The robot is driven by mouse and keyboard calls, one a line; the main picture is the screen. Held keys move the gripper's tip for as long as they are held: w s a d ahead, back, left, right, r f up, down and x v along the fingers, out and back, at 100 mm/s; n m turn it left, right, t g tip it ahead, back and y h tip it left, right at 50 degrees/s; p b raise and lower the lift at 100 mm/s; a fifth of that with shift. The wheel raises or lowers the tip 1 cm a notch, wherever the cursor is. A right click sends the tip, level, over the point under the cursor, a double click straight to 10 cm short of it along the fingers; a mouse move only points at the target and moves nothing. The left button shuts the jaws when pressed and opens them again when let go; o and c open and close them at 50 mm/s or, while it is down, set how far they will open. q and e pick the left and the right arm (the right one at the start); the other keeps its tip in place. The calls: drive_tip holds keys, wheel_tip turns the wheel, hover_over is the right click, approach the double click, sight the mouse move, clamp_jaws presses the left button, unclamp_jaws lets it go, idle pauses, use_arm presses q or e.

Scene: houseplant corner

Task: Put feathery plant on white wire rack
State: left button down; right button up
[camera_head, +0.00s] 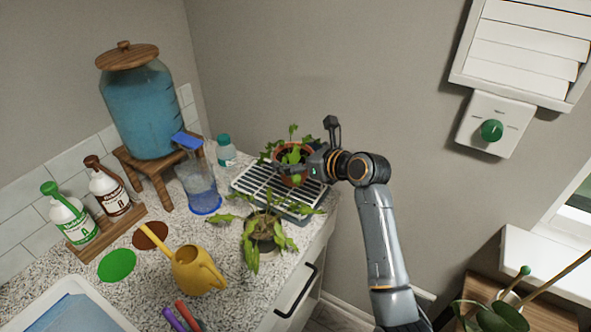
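A leafy plant in a terracotta pot (307,153) stands at the back right of the white wire rack (262,188); the gripper partly hides the pot. Its contact with the rack is hidden. My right gripper (308,145) is at the pot's right side, with one finger raised to the right and the other reaching left across the pot's front. The fingers look spread apart; whether they touch the pot is unclear. Another plant with long, drooping, toothed leaves (254,226) stands on the counter in front of the rack. I cannot tell which one is the feathery plant. My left gripper is not in view.
A clear blue-topped pitcher (199,183) and a teal-capped bottle (226,153) stand left of the rack. A yellow watering can (194,272) stands in front.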

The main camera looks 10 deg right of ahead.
sight(296, 161)
drive_tip(key=w+f, duration=0.1)
drive_tip(key=w+d+f, duration=0.1)
drive_tip(key=f, duration=0.1)
drive_tip(key=w+f, duration=0.1)
drive_tip(key=shift+w+d+f, duration=0.25)
drive_tip(key=shift+w+f, duration=0.05)
drive_tip(key=shift+f, duration=0.1)
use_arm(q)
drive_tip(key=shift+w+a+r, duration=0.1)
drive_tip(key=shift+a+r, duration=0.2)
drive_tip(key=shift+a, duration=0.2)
use_arm(e)
drive_tip(key=shift+w+f, duration=0.1)
drive_tip(key=shift+f, duration=1.6)
drive_tip(key=o, duration=1.4)
drive_tip(key=shift+f, duration=0.2)
drive_tip(key=shift+o, duration=0.2)
drive_tip(key=shift+r, duration=0.1)
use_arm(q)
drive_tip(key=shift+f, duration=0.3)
use_arm(e)
drive_tip(key=v, duration=1.2)
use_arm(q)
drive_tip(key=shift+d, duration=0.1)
